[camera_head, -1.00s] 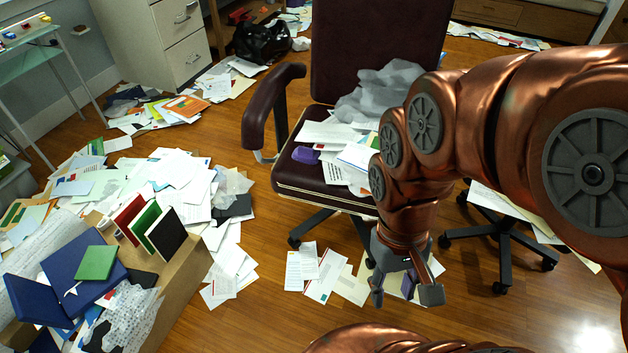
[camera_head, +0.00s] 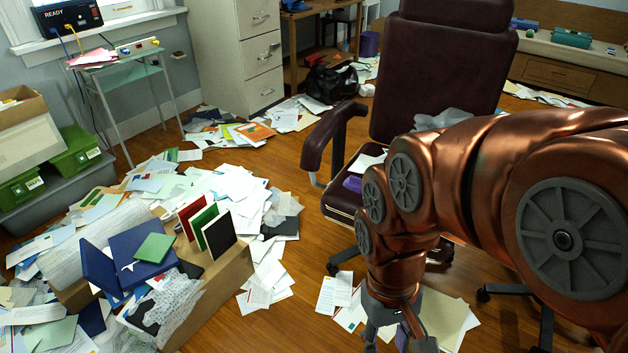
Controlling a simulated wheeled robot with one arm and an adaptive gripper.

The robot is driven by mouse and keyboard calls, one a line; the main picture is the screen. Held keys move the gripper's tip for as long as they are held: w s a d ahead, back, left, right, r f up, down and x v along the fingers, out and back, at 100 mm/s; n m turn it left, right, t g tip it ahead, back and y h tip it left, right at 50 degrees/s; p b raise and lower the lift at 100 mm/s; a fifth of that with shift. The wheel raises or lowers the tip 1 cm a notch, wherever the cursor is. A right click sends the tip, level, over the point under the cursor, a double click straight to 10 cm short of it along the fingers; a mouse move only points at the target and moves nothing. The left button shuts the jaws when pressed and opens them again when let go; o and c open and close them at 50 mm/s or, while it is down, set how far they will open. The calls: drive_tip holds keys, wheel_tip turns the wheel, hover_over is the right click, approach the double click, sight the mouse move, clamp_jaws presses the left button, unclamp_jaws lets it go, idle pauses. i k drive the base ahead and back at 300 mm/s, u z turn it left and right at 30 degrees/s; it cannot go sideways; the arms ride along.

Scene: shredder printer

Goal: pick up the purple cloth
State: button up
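A small purple thing, likely the purple cloth (camera_head: 352,184), lies at the left front of the seat of the dark red office chair (camera_head: 338,203). White papers lie beside it, and my arm hides much of the seat. My gripper (camera_head: 398,340) points down at the bottom of the picture, in front of the chair and apart from that purple thing. Its fingers are spread, with the tips partly cut off by the frame edge. A dark purple patch shows between the fingers; I cannot tell what it is.
Loose papers (camera_head: 340,290) lie on the wood floor below the chair. A cardboard box (camera_head: 215,290) with folders and a large paper pile (camera_head: 225,195) fill the left. A filing cabinet (camera_head: 235,55) and a glass side table (camera_head: 120,75) stand behind. Bare floor shows between pile and chair.

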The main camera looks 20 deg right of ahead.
sight(353, 183)
drive_tip(key=u, duration=0.35)
drive_tip(key=i, duration=1.3)
drive_tip(key=z, duration=0.7)
